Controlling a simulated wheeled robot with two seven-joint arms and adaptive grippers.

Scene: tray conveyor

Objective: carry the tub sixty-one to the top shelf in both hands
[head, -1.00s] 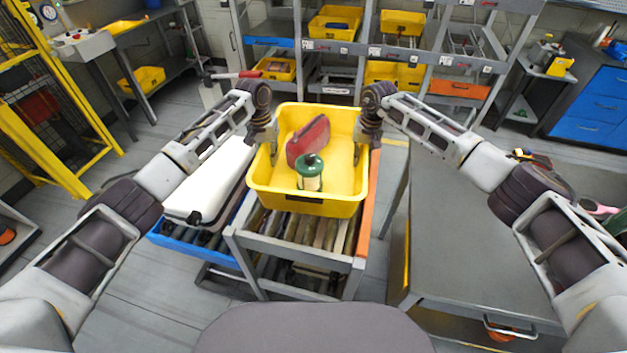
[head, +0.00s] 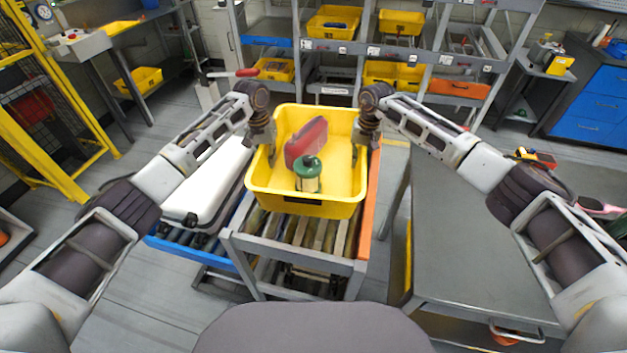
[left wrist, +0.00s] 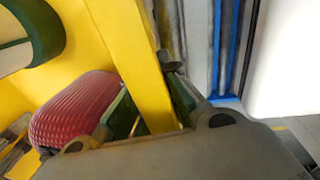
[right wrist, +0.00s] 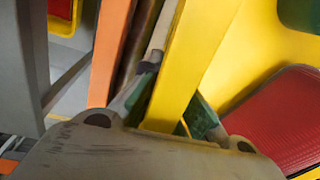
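The yellow tub (head: 300,205) is at the centre of the head view, on or just above the roller conveyor; I cannot tell if it touches the rollers. It holds a red case (head: 306,143) and a green-topped canister (head: 308,175). My left gripper (head: 272,150) is at its left wall and my right gripper (head: 357,150) at its right wall. In the left wrist view the fingers (left wrist: 150,110) are closed on either side of the tub's rim. In the right wrist view the fingers (right wrist: 165,110) also pinch the rim. The number on the tub is not readable.
A rack with a top shelf (head: 345,47) holding yellow tubs (head: 401,22) stands behind. A white case (head: 208,182) lies on the blue-edged conveyor at left. A grey table (head: 470,230) stands at right. An orange strip (head: 368,205) edges the conveyor.

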